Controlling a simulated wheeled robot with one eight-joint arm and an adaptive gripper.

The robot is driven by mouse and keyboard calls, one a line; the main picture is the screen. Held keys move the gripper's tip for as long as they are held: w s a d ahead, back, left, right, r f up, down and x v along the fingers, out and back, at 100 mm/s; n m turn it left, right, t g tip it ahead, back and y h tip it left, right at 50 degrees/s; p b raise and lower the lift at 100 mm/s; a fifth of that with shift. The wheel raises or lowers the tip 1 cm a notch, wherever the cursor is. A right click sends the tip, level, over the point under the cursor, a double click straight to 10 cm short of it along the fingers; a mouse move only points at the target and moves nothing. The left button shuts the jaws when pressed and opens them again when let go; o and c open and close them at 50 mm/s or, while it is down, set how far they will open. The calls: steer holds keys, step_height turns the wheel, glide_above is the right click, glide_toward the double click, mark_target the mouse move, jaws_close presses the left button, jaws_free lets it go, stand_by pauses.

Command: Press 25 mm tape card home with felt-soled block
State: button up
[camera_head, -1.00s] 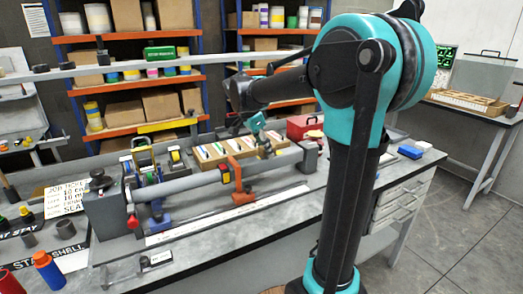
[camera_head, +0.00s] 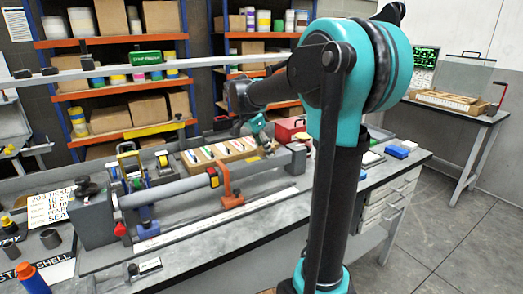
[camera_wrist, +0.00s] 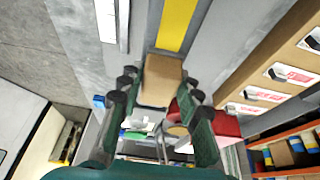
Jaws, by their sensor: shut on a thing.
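In the wrist view a tan block (camera_wrist: 163,80) sits between the two dark green fingers of my gripper (camera_wrist: 160,92), which is shut on it. The block's sole is hidden. In the head view my gripper (camera_head: 258,125) is small, over the right part of the wooden rack (camera_head: 215,168). The rack carries several slanted pale cards (camera_head: 237,146), and labelled compartments show at the right of the wrist view (camera_wrist: 290,75). I cannot tell which card is the 25 mm one, or whether the block touches a card.
A grey tube with an orange clamp (camera_head: 230,190) lies in front of the rack. Tape rolls (camera_head: 130,163) stand left of it. A red box (camera_head: 289,128) is behind my gripper. A horizontal bar (camera_head: 215,62) crosses the back. The front bench strip (camera_head: 200,262) is mostly clear.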

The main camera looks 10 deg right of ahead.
steer(key=shift+r, duration=3.5)
